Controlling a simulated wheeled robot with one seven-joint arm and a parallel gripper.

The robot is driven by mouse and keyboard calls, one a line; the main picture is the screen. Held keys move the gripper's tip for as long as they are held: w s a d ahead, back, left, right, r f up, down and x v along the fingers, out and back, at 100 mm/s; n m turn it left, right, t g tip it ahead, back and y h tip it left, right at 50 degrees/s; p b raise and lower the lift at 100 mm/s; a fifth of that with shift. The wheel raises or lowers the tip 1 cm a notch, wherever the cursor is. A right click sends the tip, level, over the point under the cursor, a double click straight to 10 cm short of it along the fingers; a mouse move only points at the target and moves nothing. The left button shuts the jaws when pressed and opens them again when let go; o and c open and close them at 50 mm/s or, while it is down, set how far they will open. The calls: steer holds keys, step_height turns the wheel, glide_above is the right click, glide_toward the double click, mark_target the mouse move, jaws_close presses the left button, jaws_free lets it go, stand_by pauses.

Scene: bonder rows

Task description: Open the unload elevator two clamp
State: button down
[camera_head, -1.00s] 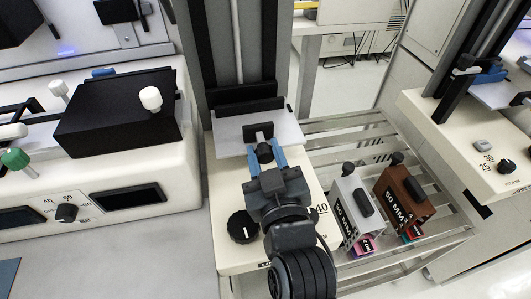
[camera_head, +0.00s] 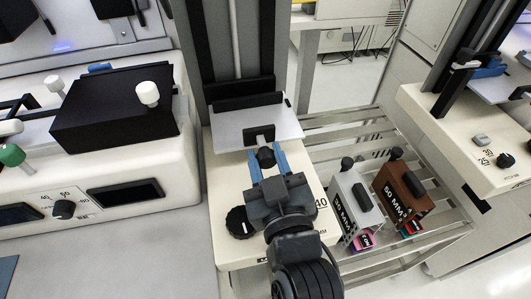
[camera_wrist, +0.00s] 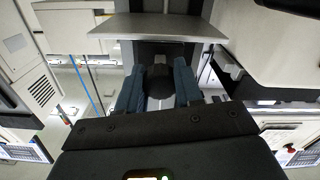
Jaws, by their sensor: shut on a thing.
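The unload elevator two clamp has a black upright plate (camera_head: 259,135) on the pale elevator platform (camera_head: 228,135), with a round black knob (camera_head: 266,158) on its near side. My gripper (camera_head: 268,163) has its two blue fingers on either side of the knob and is shut on it. In the wrist view the dark knob (camera_wrist: 158,71) sits between the blue fingers of my gripper (camera_wrist: 158,86), under the platform's near edge (camera_wrist: 160,36). The clamp plate stands near the platform's front edge, apart from the black wall (camera_head: 247,101) behind.
A cream base with a black dial (camera_head: 240,222) lies under my gripper. A white 50 MM magazine (camera_head: 352,207) and a brown one (camera_head: 404,190) stand on a slatted rack (camera_head: 335,135) at right. A black box (camera_head: 115,115) on a cream machine is at left.

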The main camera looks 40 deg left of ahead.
mark_target(269, 165)
steer(key=c, duration=0.7)
jaws_free()
steer(key=shift+c, duration=0.2)
steer(key=b+v, duration=0.1)
steer(key=v, duration=0.5)
steer(key=shift+s+d+f+b, duration=0.1)
steer(key=shift+b, duration=0.2)
steer(key=shift+v, duration=0.75)
